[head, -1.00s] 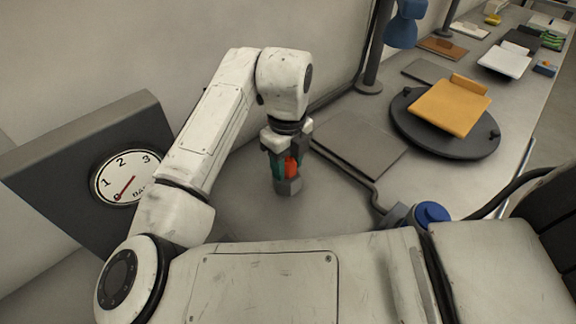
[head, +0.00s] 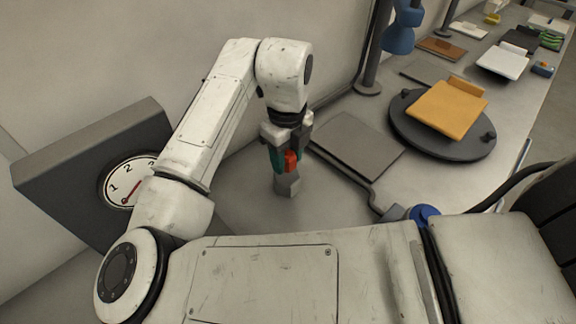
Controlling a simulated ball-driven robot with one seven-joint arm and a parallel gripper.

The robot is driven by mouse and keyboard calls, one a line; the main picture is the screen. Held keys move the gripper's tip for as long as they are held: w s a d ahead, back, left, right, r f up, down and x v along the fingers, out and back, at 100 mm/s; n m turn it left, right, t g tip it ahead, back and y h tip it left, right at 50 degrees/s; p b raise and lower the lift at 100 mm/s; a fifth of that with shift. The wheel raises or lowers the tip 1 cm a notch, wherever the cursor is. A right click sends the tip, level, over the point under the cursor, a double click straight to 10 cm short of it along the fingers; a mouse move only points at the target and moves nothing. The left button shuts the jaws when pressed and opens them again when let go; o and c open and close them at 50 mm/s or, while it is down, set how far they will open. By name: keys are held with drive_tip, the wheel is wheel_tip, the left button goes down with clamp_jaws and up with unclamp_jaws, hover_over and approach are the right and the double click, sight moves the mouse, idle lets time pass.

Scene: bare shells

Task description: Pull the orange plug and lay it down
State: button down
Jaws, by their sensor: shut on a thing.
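The orange plug (head: 291,162) is a small orange-red piece between the fingers of my gripper (head: 286,160). My gripper points down and is shut on the plug. Below it, a small grey socket block (head: 288,186) stands on the bench. The plug's lower end is close above the block; I cannot tell whether they still touch. The finger on the left looks dark teal and partly hides the plug.
A dark turntable (head: 402,123) bears a yellow-orange tray (head: 447,108). A dial gauge box (head: 75,165) stands at left. A dark post (head: 374,50) rises behind.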

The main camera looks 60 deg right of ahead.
sight(287, 154)
drive_tip(key=shift+r+p, duration=1.1)
drive_tip(key=shift+r, duration=0.45)
